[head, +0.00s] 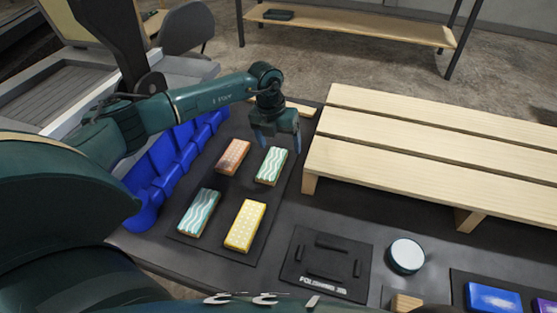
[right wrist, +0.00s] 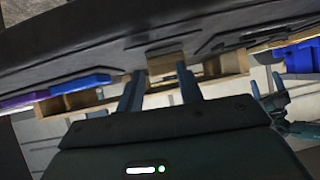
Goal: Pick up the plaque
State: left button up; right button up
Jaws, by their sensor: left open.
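Several patterned plaques lie on a dark mat (head: 215,210): an orange-brown one (head: 233,157), a green-and-white wavy one (head: 271,166), a teal wavy one (head: 198,213) and a yellow dotted one (head: 245,225). My left gripper (head: 277,142) is open and points down at the far end of the green wavy plaque. The head view does not show whether it touches the plaque. In the right wrist view my right gripper (right wrist: 160,78) has its two fingers apart, with a small wooden block seen between the tips.
Blue bins (head: 165,160) stand left of the mat. A slatted wooden rack (head: 400,150) fills the right. A black fixture plate (head: 325,260), a round white-topped puck (head: 406,255) and blue and purple pieces (head: 493,297) lie in front. The wooden block (head: 405,302) is at the near edge.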

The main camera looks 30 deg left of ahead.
pick_arm(q)
jog(key=a+r+y, duration=0.1)
jog(key=a, duration=0.3)
send_over(272, 163)
jog(key=shift+n+y, duration=0.3)
jog(key=f, duration=0.4)
jog(key=s+f, duration=0.1)
jog(key=f, duration=0.1)
jog(key=shift+a+f, duration=0.1)
jog(key=shift+f, duration=0.1)
jog(key=shift+w+f, duration=0.25)
jog(key=shift+f, duration=1.25)
jog(key=shift+w+f, duration=0.2)
jog(key=shift+f, duration=1.25)
jog(key=c, duration=1.1)
